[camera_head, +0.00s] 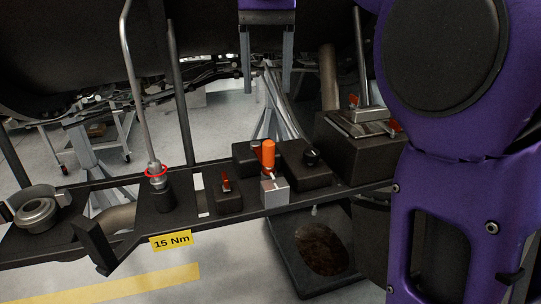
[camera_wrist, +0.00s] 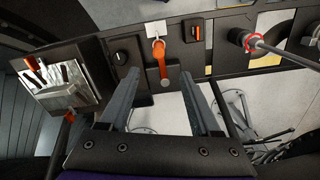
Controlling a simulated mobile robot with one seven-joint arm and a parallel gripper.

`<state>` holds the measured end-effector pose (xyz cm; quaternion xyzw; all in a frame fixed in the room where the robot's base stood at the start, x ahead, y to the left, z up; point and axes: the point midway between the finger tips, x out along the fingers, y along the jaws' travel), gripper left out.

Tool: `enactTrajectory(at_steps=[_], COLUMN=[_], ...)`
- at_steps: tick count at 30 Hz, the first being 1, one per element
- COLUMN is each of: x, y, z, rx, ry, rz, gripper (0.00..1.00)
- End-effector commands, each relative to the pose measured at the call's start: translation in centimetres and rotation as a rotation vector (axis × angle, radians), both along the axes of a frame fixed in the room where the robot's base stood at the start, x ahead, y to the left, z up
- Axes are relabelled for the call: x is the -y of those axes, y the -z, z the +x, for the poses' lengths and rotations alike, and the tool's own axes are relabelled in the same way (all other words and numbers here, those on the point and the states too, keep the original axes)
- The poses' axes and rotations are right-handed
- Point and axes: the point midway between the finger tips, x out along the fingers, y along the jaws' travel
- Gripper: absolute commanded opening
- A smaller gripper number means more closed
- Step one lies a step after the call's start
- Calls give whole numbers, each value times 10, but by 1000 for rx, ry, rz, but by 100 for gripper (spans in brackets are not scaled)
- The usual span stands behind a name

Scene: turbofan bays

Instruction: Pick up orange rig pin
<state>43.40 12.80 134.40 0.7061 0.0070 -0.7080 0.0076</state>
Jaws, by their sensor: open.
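The orange rig pin (camera_head: 268,155) stands upright by a small light-grey block (camera_head: 275,191) on the dark rail in the head view. In the wrist view the orange rig pin (camera_wrist: 163,66) shows between the lines of the two fingers, with the grey block (camera_wrist: 158,29) beyond it. My gripper (camera_head: 267,90) is above the pin in the head view, fingers pointing down. In the wrist view my gripper (camera_wrist: 161,80) is open and empty, one grey finger on each side of the pin in the picture. I cannot tell the exact height gap.
A black box with a red switch (camera_head: 226,183) and a black knob (camera_head: 312,156) flank the pin. A tall metal rod with a red ring (camera_head: 156,171) stands to the left. A dark box with a metal top (camera_head: 362,122) is to the right.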

Motion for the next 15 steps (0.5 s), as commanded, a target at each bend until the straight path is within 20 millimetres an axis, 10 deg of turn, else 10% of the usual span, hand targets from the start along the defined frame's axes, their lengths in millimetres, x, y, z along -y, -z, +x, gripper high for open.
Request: enactTrajectory(at_steps=[15], x=[0], y=[90], z=[0], rx=[2], ry=[1], rz=[1], gripper=[64])
